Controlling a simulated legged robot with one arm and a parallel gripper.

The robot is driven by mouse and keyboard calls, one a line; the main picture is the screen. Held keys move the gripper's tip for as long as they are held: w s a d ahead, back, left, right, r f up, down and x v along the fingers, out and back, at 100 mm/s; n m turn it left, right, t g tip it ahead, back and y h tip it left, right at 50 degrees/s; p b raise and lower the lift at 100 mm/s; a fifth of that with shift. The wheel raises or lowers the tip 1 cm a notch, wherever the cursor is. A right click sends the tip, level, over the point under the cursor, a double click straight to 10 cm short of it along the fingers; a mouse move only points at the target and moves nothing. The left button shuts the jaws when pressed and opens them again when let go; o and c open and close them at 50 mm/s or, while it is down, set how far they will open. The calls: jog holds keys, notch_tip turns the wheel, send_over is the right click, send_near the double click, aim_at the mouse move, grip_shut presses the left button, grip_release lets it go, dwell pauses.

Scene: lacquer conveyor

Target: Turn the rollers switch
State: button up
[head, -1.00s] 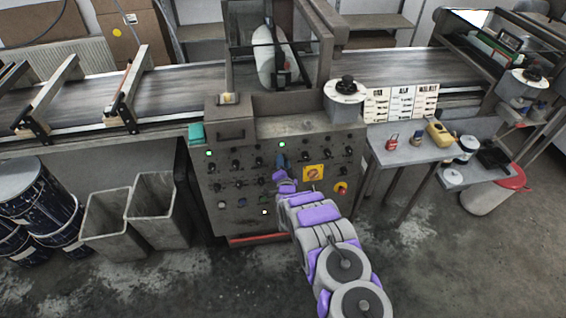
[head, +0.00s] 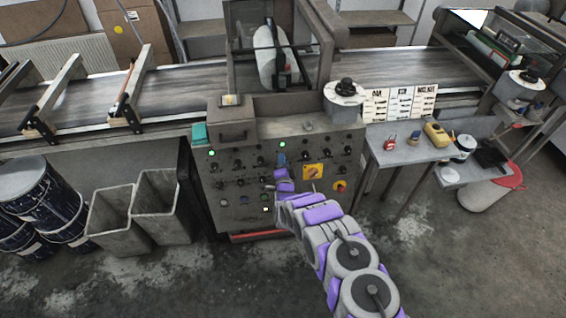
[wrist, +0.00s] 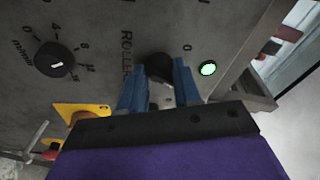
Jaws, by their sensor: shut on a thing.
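In the head view my gripper (head: 282,160) is at the upper middle of the panel (head: 230,165), just below a green lamp (head: 282,144). The switch is hidden there by the fingers.
In the head view, a yellow plate with an orange switch (head: 313,172) and a side table (head: 405,152) are to the right. Grey bins (head: 160,207) stand left of the panel.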

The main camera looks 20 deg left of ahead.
jog(key=shift+d+f, duration=0.1)
jog(key=shift+d, duration=0.05)
jog(key=o, duration=0.8)
jog(key=shift+w, duration=0.1)
jog(key=shift+o, duration=1.3)
jog(key=p+v, duration=0.4)
jog(key=v, duration=1.3)
jog(key=shift+s, duration=0.2)
